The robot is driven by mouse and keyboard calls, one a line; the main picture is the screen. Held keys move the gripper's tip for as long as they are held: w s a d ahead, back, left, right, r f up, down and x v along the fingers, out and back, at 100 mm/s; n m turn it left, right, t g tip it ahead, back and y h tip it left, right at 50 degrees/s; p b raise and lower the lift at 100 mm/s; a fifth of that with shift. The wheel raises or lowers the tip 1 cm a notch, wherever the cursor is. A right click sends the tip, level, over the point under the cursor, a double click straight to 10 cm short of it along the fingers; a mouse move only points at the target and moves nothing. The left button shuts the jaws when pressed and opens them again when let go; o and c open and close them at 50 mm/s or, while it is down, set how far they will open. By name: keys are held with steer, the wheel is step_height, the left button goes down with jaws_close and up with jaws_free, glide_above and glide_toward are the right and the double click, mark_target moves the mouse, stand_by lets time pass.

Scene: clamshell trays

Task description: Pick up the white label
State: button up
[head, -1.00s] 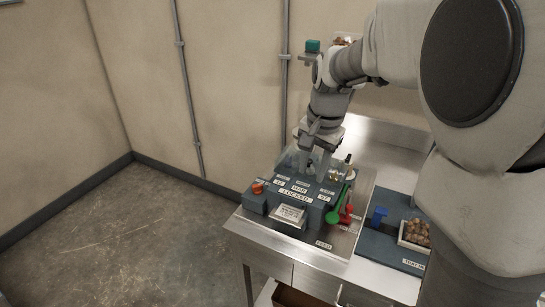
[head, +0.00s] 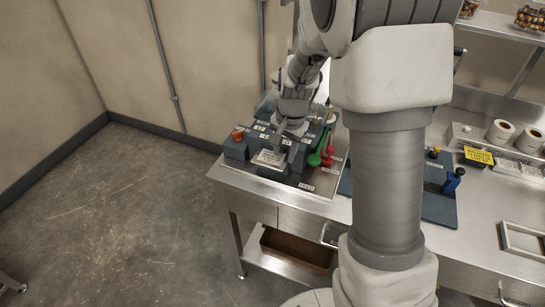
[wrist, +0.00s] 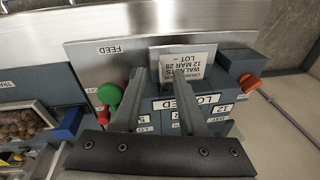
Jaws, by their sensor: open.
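The white label (head: 271,158) lies on the front of a dark grey block-like machine (head: 234,149) at the left end of the steel bench. In the wrist view the label (wrist: 187,66) shows upside-down print with "WALNUTS", "12 MAR 28" and "LOT". My gripper (wrist: 161,80) is open and empty, its fingertips close to the label's near edge. One fingertip appears beside the label's left corner and the other in front of it; contact cannot be told. In the head view my gripper (head: 291,133) hangs just above and behind the label.
An orange knob (wrist: 249,81) sits beside the label, and a green paddle lever (wrist: 110,93) on the other side. A red part (head: 328,160) is close to the lever. A tray of nuts (wrist: 22,122) and blue clamp (wrist: 68,124) are farther left in the wrist view.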

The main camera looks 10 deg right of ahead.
steer(key=shift+w+f, duration=0.15)
steer(key=shift+f, duration=0.6)
jaws_close()
